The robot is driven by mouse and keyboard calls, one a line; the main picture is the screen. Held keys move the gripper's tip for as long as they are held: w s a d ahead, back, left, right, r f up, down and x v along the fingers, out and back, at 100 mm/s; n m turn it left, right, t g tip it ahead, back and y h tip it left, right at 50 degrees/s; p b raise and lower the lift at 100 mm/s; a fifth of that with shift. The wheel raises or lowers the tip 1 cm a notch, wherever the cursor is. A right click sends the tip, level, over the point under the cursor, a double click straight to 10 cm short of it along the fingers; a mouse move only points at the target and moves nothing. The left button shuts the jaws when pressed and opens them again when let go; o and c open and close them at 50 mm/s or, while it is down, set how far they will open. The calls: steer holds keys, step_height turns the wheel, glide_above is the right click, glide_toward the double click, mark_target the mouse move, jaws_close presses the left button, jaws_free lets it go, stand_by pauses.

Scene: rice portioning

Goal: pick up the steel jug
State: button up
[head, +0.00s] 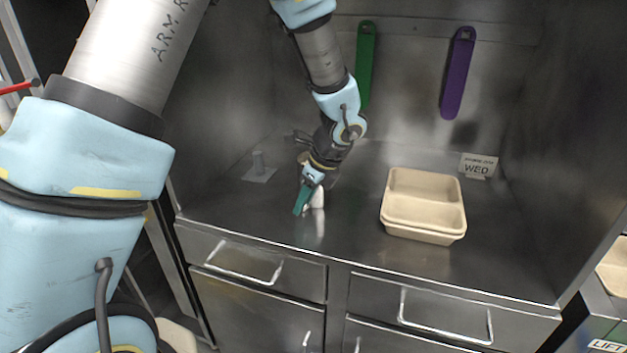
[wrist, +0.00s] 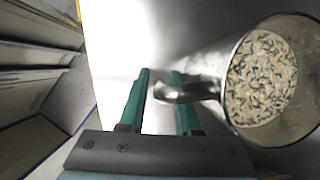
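The steel jug (wrist: 222,62) shows at the right of the wrist view. It holds pale rice with dark grains (wrist: 262,78), and its handle (wrist: 185,91) points left toward my gripper. My gripper (wrist: 160,78) has two green fingers with a gap between them. The handle crosses over the right finger in this view, and its end lies over the gap; I cannot tell whether they touch. In the head view my gripper (head: 303,200) is low over the steel counter, pointing down, and my wrist hides most of the jug there.
Nested beige trays (head: 423,232) stand on the counter (head: 345,235) to the right. A "WED" sign (head: 478,166) stands behind them. A small post on a plate (head: 259,168) is at the left. Green (head: 365,60) and purple (head: 458,75) handles hang on the back wall.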

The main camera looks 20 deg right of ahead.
steer(key=shift+f, duration=0.15)
jaws_close()
stand_by(1.4)
